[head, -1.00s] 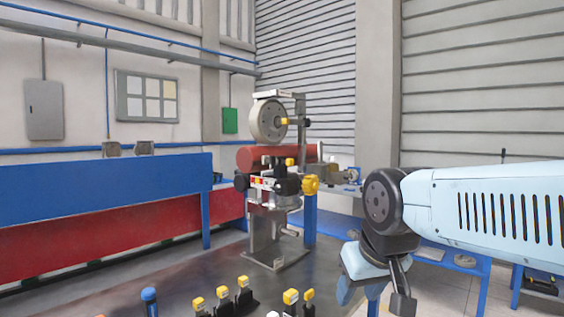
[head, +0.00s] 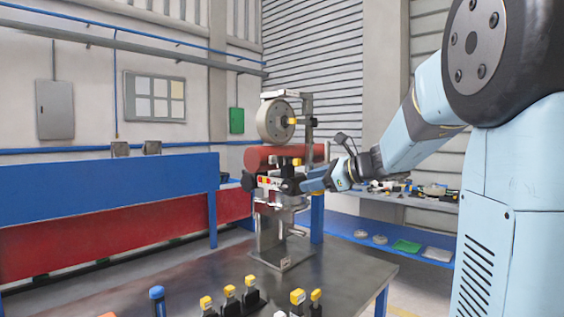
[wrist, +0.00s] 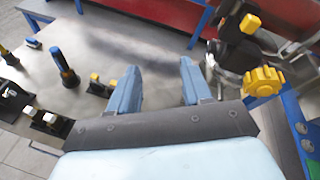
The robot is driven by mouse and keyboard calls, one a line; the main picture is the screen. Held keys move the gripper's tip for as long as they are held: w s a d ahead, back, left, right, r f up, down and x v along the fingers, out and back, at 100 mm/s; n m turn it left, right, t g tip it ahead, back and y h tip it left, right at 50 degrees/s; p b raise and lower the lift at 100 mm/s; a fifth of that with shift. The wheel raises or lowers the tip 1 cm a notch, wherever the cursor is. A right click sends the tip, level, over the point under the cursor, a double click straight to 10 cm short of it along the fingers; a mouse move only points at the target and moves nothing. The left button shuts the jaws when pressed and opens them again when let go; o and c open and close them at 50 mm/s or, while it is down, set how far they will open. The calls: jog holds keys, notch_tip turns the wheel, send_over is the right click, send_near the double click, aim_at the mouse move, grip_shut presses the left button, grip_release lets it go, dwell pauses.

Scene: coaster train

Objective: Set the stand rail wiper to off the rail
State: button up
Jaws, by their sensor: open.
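The stand (head: 270,232) is a grey metal post on the dark table, with a grey wheel (head: 276,122) at its top and a red roller (head: 268,156) behind its middle. Black parts with yellow caps sit at its mid height; I cannot tell which one is the rail wiper. My gripper (head: 312,187) is at the stand's right side in the head view, partly covering it. In the wrist view my gripper (wrist: 158,72) is open and empty, its blue fingers apart over the table. A yellow knob (wrist: 263,80) and a yellow-capped black part (wrist: 250,24) are right of the fingers.
Several small yellow-capped pieces (head: 250,290) and a blue-topped post (head: 157,301) stand at the table's front. A blue and red barrier (head: 110,190) runs behind at left. A blue shelf bench (head: 400,245) stands at right. The tabletop (head: 345,265) right of the stand is clear.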

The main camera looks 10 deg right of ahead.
aim_at(300, 160)
jog(key=w+d+r+m+t, duration=0.4)
jog(key=w+d+m, duration=0.3)
jog(key=w+d, duration=0.1)
jog(key=x, duration=1.3)
jog(key=shift+w+a, duration=0.1)
jog(key=shift+w, duration=0.1)
grip_shut()
